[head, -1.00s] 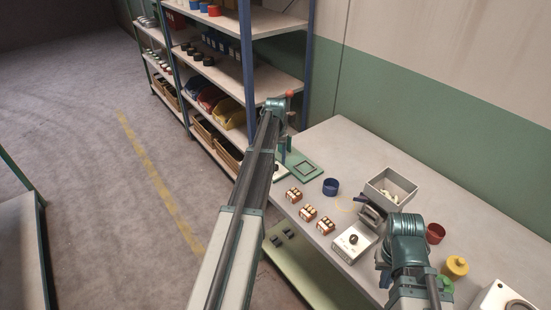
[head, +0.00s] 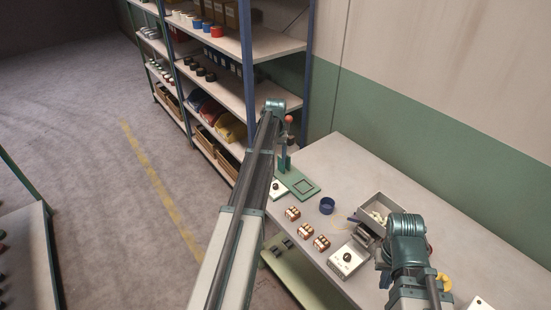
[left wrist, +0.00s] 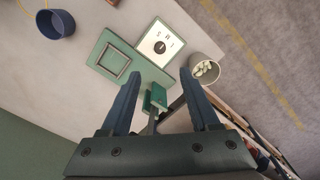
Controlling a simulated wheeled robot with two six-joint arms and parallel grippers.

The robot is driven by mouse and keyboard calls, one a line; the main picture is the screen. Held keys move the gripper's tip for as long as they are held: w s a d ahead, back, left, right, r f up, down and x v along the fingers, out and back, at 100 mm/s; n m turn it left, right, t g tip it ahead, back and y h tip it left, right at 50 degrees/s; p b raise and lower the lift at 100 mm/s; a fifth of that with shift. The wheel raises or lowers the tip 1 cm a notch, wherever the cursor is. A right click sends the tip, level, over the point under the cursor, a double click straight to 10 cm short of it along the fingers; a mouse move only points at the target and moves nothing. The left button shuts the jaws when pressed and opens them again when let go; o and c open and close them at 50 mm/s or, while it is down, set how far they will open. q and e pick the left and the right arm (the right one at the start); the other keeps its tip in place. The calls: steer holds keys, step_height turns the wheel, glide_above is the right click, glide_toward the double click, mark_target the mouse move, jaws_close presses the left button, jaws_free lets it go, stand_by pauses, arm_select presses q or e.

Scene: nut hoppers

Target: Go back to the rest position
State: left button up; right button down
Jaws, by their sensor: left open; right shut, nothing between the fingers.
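My left arm reaches up the middle of the head view, and its gripper is hidden behind the wrist there. In the left wrist view my left gripper (left wrist: 160,72) is open and empty, its two fingers apart above the bench area. Below it are a green base plate with a square frame (left wrist: 114,62) and a green post. My right gripper (head: 364,234) is shut and empty. In the head view it hangs beside the grey bin and close to a white box with a black knob (head: 347,260). My right wrist hides part of the bench.
The bench (head: 350,160) holds a blue cup (head: 327,206), several small brown blocks (head: 307,229), a grey bin (head: 384,199) with pale pieces, and a red-knobbed green stand (head: 285,160). A shelf rack (head: 250,45) stands behind my left arm. Floor (head: 100,200) is open at left.

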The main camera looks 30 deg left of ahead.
stand_by(0.3)
arm_select(q)
steer(key=s+d+m, duration=0.2)
steer(key=s+d, duration=0.3)
steer(key=d, duration=0.5)
steer(key=s+d+m, duration=0.2)
steer(key=s+d, duration=0.2)
steer(key=d, duration=0.7)
steer(key=s+d+m+y, duration=0.1)
steer(key=s+d+m, duration=0.3)
steer(key=s+d, duration=1.2)
steer(key=s, duration=0.3)
steer(key=shift+s, duration=0.15)
